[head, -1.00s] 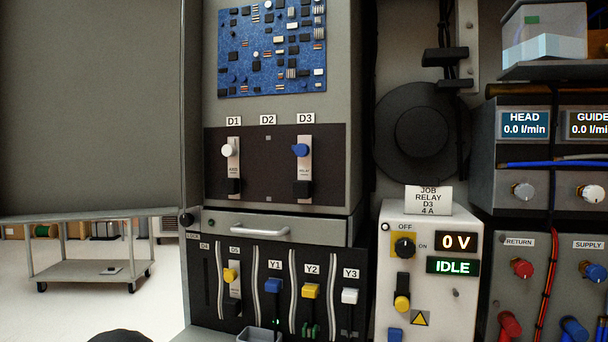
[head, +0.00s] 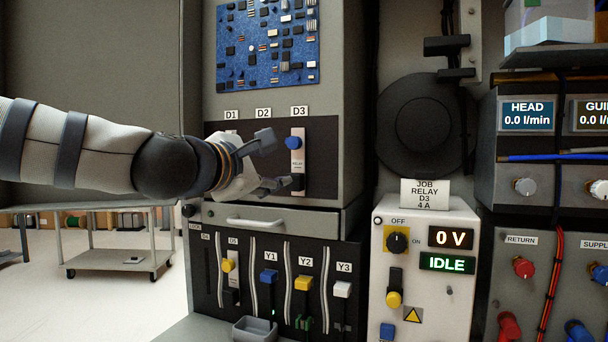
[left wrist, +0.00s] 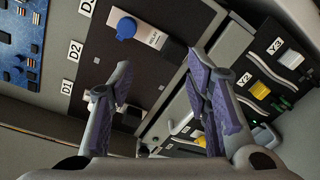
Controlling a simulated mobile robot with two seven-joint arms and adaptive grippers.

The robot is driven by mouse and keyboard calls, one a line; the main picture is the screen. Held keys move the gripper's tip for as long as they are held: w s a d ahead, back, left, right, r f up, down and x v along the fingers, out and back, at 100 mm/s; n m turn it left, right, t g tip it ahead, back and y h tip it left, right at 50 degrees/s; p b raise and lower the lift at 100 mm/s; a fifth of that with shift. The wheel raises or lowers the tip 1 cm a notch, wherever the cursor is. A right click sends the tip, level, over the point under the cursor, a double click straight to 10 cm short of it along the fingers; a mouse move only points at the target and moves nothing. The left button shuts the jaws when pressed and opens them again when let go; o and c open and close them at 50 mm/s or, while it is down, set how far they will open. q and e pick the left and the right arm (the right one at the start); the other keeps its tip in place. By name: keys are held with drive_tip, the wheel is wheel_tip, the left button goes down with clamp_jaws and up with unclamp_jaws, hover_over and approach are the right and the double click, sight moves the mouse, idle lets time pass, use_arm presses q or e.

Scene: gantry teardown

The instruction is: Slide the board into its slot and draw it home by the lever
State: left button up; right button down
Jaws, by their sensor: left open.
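The relay board (head: 299,160) is a light upright strip under label D3 in the dark upper panel (head: 325,165). It has a blue lever knob (head: 293,142) near its top and a dark lower end. The board (left wrist: 152,38) and knob (left wrist: 126,27) also show in the left wrist view. My left gripper (head: 280,162) is open and empty, just left of the D3 board, its fingers pointing towards it. In the left wrist view the two purple-padded fingers (left wrist: 160,80) are spread apart. My arm hides most of D1 and D2. My right gripper is out of view.
Below is a drawer handle (head: 256,223) and a lower rack with a yellow-knobbed board (head: 229,266) and levers Y1 (head: 269,276), Y2 (head: 304,284) and Y3 (head: 342,290). A grey tray (head: 255,328) stands below. The white box (head: 421,320) reads 0 V, IDLE.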

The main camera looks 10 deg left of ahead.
use_arm(q)
drive_tip(key=n, duration=0.1)
approach(292, 143)
drive_tip(key=shift+t, duration=0.3)
drive_tip(key=w, duration=0.2)
drive_tip(key=w+f, duration=0.1)
drive_tip(key=w, duration=0.2)
drive_tip(key=w+d+b, duration=0.1)
drive_tip(key=w, duration=0.2)
drive_tip(key=shift+w+f, duration=0.1)
drive_tip(key=shift+f, duration=0.15)
drive_tip(key=shift+w+d+r, duration=0.1)
drive_tip(key=shift+w+r, duration=0.05)
drive_tip(key=shift+w, duration=0.25)
drive_tip(key=shift+r, duration=0.3)
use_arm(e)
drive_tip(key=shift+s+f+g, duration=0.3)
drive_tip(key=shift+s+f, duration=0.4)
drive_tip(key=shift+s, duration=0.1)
use_arm(q)
clamp_jaws()
